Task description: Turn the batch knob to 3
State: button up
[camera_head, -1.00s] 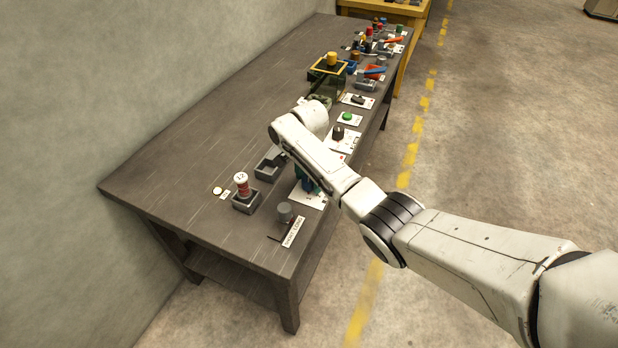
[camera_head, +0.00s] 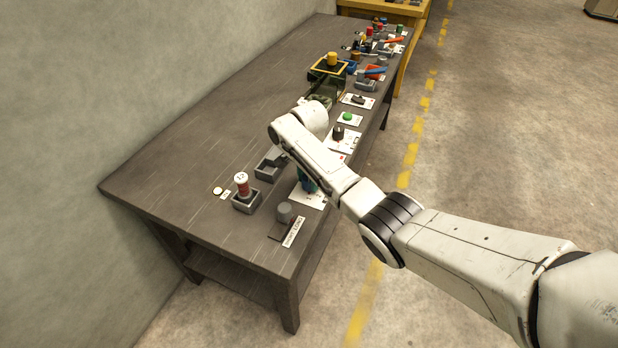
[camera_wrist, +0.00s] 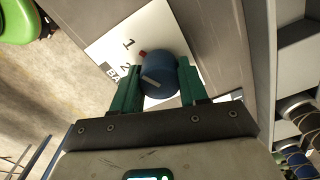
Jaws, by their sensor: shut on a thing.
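The batch knob (camera_wrist: 160,78) is a round blue knob in the wrist view, with a pale bar on its top. It stands on a white card (camera_wrist: 125,36) printed with 1 and 2 and part of a word starting "BA". A small red mark (camera_wrist: 143,53) shows at the knob's edge, near the numbers. My gripper (camera_wrist: 159,84) is shut on the knob, one green finger on each side. No 3 is visible; the knob and fingers cover part of the card. In the head view, the card (camera_head: 312,200) shows beneath my gripper, and my arm partly hides the knob.
A grey block with a red spool (camera_head: 242,189) and an open grey tray (camera_head: 269,165) stand left of my gripper on the dark table (camera_head: 180,160). A grey cylinder (camera_head: 284,211) stands in front. Cards with a dark knob (camera_head: 338,132) and green button (camera_head: 347,117) lie beyond.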

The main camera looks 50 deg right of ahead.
jog(key=n+p, duration=0.1)
jog(key=n, duration=0.3)
jog(key=shift+n, duration=0.4)
jog(key=n, duration=0.4)
jog(key=n+p, duration=0.1)
jog(key=n, duration=0.3)
jog(key=shift+w+n, duration=0.1)
jog(key=shift+n, duration=2.1)
jog(key=shift+r, duration=0.1)
jog(key=o, duration=1.1)
jog(key=shift+c, duration=0.2)
notch_tip(320, 180, up, 11)
jog(key=shift+f, duration=0.2)
